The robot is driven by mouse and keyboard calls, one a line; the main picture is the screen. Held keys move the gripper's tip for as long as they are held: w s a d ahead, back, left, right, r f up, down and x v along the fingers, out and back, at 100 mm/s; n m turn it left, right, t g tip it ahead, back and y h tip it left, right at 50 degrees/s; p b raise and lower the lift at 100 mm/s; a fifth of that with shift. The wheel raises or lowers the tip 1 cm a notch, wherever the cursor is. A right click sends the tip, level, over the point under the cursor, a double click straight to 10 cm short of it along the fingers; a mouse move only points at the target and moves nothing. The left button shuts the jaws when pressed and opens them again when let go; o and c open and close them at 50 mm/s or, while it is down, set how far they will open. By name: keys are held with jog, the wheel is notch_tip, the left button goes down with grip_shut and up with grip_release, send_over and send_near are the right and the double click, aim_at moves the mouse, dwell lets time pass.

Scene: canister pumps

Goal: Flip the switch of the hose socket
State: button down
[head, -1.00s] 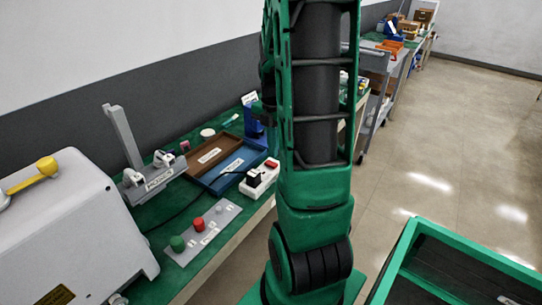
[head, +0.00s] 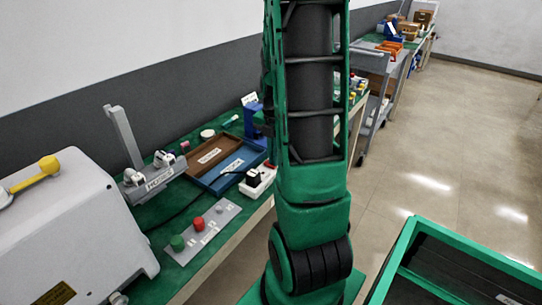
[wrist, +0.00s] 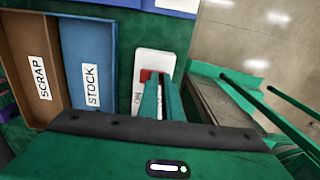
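The hose socket (head: 262,184) is a white block on the green bench, with a black plug (head: 252,177) in it, partly behind my arm in the head view. In the wrist view the white socket (wrist: 154,62) lies under my gripper, and its red switch (wrist: 146,75) shows at the fingertips. My gripper (wrist: 159,80) has its two green fingers close together, shut with nothing seen between them. The fingertips overlap the switch in the picture; I cannot tell whether they touch it. The fingers hide the socket's lower part.
A brown SCRAP tray (wrist: 30,62) and a blue STOCK tray (wrist: 87,40) lie beside the socket. A grey panel with a red knob (head: 198,224) and a green knob (head: 177,242), and a large grey machine (head: 75,230), are nearer. Open floor (head: 440,150) lies right of the bench.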

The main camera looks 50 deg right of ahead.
jog(key=shift+s+f, duration=0.5)
jog(key=shift+s, duration=0.15)
jog(key=shift+w, duration=0.1)
jog(key=shift+w+r, duration=0.2)
jog(key=shift+w, duration=0.45)
jog(key=shift+w+a, duration=0.1)
jog(key=shift+w, duration=0.05)
jog(key=shift+w+r, duration=0.35)
jog(key=shift+r, duration=0.15)
jog(key=shift+w+r, duration=0.45)
jog(key=shift+w, duration=0.1)
jog(key=r, duration=0.1)
jog(key=s+r, duration=0.1)
jog(key=r, duration=0.2)
jog(key=shift+s+r, duration=0.25)
jog(key=shift+s, duration=0.1)
notch_tip(320, 180, up, 8)
jog(key=shift+s, duration=0.15)
